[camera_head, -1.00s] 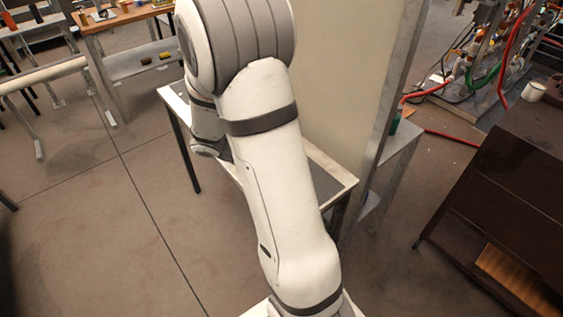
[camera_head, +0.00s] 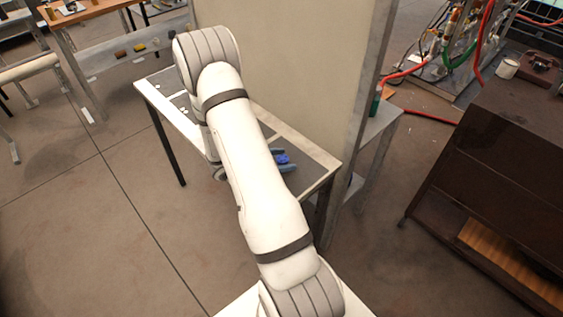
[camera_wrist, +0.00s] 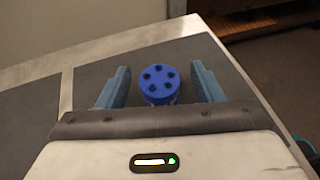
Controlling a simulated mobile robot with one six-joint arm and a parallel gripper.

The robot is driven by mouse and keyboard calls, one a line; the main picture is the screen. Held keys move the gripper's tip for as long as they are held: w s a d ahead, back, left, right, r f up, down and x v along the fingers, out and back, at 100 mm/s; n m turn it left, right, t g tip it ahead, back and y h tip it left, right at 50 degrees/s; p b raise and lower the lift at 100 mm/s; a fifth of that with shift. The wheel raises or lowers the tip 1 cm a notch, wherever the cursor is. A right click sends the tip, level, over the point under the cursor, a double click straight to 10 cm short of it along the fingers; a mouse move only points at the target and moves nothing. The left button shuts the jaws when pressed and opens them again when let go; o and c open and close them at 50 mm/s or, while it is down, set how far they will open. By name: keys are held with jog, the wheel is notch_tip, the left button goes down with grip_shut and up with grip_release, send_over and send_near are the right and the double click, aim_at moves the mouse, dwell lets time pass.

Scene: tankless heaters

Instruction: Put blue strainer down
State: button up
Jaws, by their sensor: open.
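The blue strainer (camera_wrist: 158,83) is a round blue piece with several dark holes in its top. In the wrist view it stands between the two blue fingers of my gripper (camera_wrist: 159,88), with a gap on each side. The fingers are open and do not touch it. In the head view the strainer (camera_head: 283,159) shows small beside my arm, over the dark panel of the table (camera_head: 318,160). My gripper (camera_head: 284,160) is there too, partly hidden by my arm. The strainer appears to rest on the grey table surface; its base is partly hidden.
A tall pale panel (camera_head: 290,60) rises behind the table. Red hoses (camera_head: 432,115) lie behind. The floor (camera_head: 90,230) at left is clear.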

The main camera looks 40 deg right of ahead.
jog(key=shift+x, duration=0.8)
jog(key=shift+c, duration=0.3)
jog(key=c, duration=1.1)
jog(key=shift+r, duration=0.1)
